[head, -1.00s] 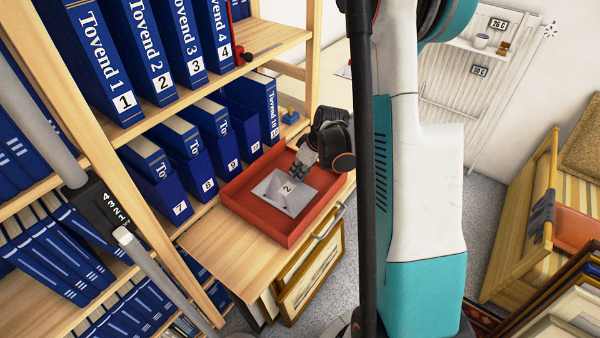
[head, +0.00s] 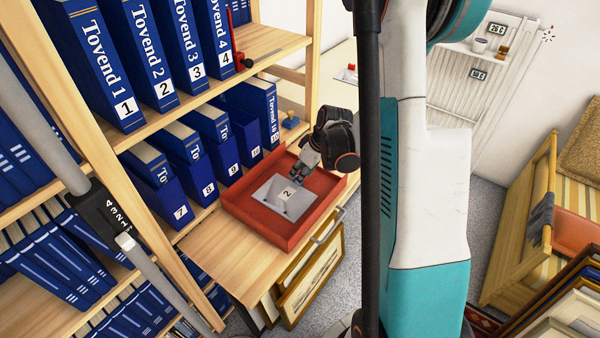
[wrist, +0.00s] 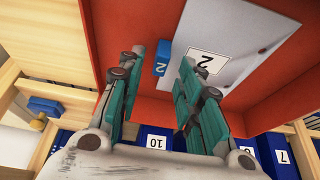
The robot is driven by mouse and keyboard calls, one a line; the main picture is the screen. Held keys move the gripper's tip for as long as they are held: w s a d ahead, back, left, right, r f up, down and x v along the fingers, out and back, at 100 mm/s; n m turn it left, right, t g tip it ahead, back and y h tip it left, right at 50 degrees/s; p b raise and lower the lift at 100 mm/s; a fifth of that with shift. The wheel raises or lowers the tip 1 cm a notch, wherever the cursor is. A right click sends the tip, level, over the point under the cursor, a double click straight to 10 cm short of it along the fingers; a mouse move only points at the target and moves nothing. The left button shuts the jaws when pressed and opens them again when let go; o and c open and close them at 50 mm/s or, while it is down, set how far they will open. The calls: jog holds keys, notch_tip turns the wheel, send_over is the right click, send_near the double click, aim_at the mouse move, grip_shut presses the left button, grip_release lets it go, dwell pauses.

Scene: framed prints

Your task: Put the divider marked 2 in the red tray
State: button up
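The divider marked 2 is a flat grey sheet with a white label (head: 268,190). It lies in the red tray (head: 240,213), and its sheet also shows in the wrist view (wrist: 230,33). In the wrist view a small blue tab marked 2 (wrist: 163,58) shows at the divider's edge, between my fingertips in the picture. My gripper (head: 297,180) is over the right part of the tray. In the wrist view my gripper (wrist: 164,58) has its two fingers spread, with a gap between them and no hold on the divider.
The tray stands on a wooden pull-out board (head: 222,250) in front of a shelf of numbered blue binders (head: 190,165). A small blue-and-wood stamp (head: 290,120) stands behind the tray. Framed prints (head: 560,325) lean at the lower right.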

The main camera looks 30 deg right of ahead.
jog(key=p+v, duration=0.3)
jog(key=v, duration=0.7)
